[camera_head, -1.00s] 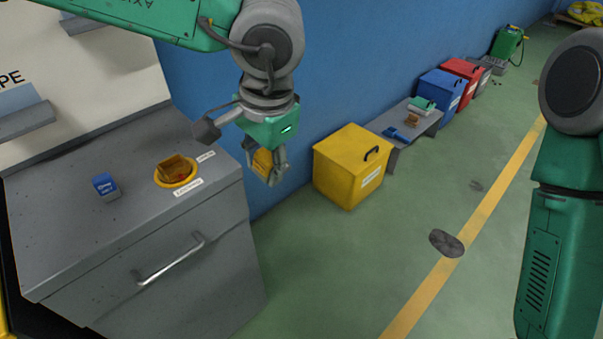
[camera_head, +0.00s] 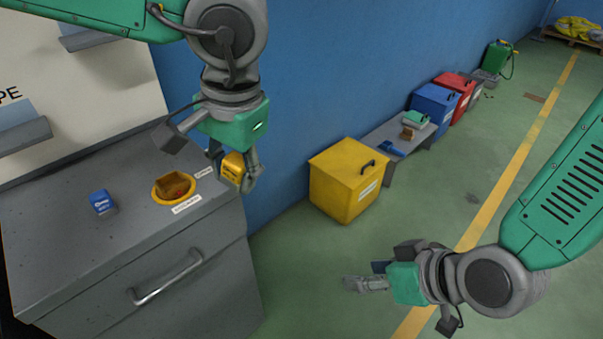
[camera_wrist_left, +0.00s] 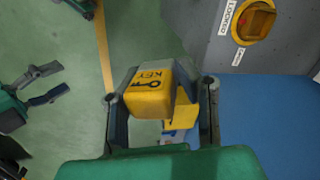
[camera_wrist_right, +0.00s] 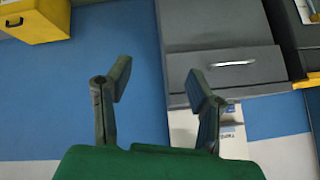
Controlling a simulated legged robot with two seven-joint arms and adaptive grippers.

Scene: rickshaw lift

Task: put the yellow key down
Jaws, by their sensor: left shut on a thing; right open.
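The yellow key (camera_head: 232,168) is a yellow block with a key symbol and the word KEY, readable in the left wrist view (camera_wrist_left: 152,92). My left gripper (camera_head: 236,176) is shut on it and holds it in the air, just right of the cabinet's right edge. My right gripper (camera_head: 368,278) is open and empty, over the green floor in front of the yellow box. In the right wrist view its fingers (camera_wrist_right: 160,88) are spread apart, with nothing between them.
The grey cabinet top (camera_head: 70,243) bears a blue block (camera_head: 102,202) and a yellow-ringed round holder (camera_head: 158,197) with an orange-brown piece inside. A yellow box (camera_head: 335,190) stands by the blue wall. A low grey bench (camera_head: 400,146) with small items and more boxes stand behind it.

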